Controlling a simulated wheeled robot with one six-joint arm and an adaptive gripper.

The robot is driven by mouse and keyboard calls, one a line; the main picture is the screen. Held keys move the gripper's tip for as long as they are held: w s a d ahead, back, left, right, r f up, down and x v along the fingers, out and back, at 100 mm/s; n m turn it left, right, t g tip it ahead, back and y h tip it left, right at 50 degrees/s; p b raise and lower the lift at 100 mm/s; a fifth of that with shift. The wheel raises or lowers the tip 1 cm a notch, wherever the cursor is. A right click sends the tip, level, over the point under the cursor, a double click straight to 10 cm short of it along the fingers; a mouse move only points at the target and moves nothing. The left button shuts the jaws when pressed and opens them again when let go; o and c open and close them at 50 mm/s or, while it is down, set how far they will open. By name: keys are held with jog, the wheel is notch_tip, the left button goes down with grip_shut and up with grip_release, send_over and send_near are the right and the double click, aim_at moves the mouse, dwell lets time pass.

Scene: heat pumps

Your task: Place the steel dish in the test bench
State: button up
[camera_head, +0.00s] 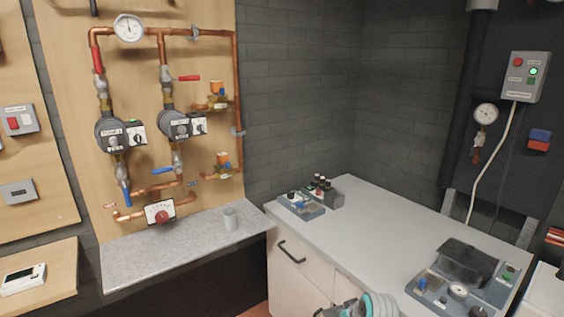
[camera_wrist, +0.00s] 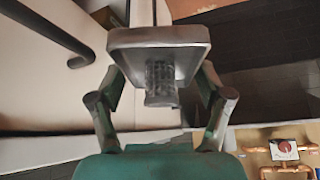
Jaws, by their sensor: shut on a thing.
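In the wrist view my gripper (camera_wrist: 160,82) is shut on a flat grey metal piece (camera_wrist: 158,40), which looks like the steel dish. The dish has a raised rim and spans between the two fingers. A knurled grey stub (camera_wrist: 160,78) sticks out from it toward the camera. In the head view the gripper and dish cannot be made out; only part of my arm shows at the bottom edge. A grey-blue unit (camera_head: 423,285) with a dark block on top, a gauge and coloured buttons stands on the right worktop; it looks like the test bench.
The pale worktop (camera_head: 365,225) is clear in its middle. A smaller control unit (camera_head: 300,205) and a dark rack (camera_head: 325,193) stand at its back left. A drawer handle (camera_head: 290,251) juts from the cabinet.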

jog(key=s+f+m+h, duration=0.1)
jog(key=s+f, duration=0.6)
jog(key=s, duration=0.2)
jog(key=s+f+m+h, duration=0.1)
jog(key=s+f+m, duration=0.1)
jog(key=s+f, duration=0.5)
jog(key=shift+s+d+f+t, duration=0.2)
jog(key=shift+s+t, duration=0.2)
jog(key=shift+s, duration=1)
